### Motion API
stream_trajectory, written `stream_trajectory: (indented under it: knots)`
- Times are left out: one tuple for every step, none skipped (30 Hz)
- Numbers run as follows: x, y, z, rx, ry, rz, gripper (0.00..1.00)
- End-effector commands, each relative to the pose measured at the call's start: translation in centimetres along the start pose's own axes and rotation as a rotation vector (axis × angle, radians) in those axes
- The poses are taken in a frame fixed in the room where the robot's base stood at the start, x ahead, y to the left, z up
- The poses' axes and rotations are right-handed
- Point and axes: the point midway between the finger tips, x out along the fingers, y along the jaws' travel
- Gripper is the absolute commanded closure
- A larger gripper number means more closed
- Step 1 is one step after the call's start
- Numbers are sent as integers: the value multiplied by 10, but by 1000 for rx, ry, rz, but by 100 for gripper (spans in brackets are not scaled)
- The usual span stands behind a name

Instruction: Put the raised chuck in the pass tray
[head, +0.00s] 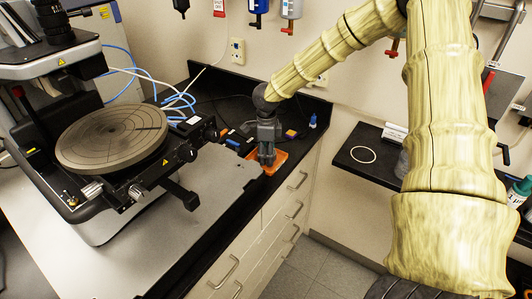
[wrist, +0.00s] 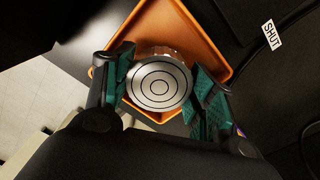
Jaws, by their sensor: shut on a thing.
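A small round silver chuck with dark concentric rings (wrist: 158,84) sits between the teal-padded fingers of my gripper (wrist: 160,92) in the wrist view. The fingers are shut on its sides. Behind it lies an orange tray (wrist: 205,40) with raised edges; the chuck overlaps the tray's middle. I cannot tell whether the chuck touches the tray floor. In the head view my gripper (head: 266,158) points down over the orange tray (head: 281,159) near the bench's right front edge. The gripper hides the chuck there. No label on the tray is readable.
The profiler with its large round grey stage (head: 112,138) stands to the left, its black arm reaching toward the tray. Blue and white tubing (head: 150,78) runs behind it. A blue-capped small bottle (head: 313,122) stands right of the tray. A dark side shelf (head: 375,170) is farther right.

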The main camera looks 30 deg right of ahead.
Motion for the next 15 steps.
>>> stream_trajectory:
  knots:
    - [1,0,0,0,0,0,100]
    - [1,0,0,-1,0,0,39]
    - [1,0,0,0,0,0,31]
    - [1,0,0,-1,0,0,26]
    - [1,0,0,-1,0,0,23]
    - [1,0,0,0,0,0,23]
    - [1,0,0,0,0,0,23]
    - [1,0,0,0,0,0,23]
    - [1,0,0,0,0,0,23]
    - [1,0,0,0,0,0,23]
    - [1,0,0,0,0,0,23]
    - [0,0,0,0,0,0,23]
    - [0,0,0,0,0,0,23]
    - [0,0,0,0,0,0,23]
    - [1,0,0,0,0,0,23]
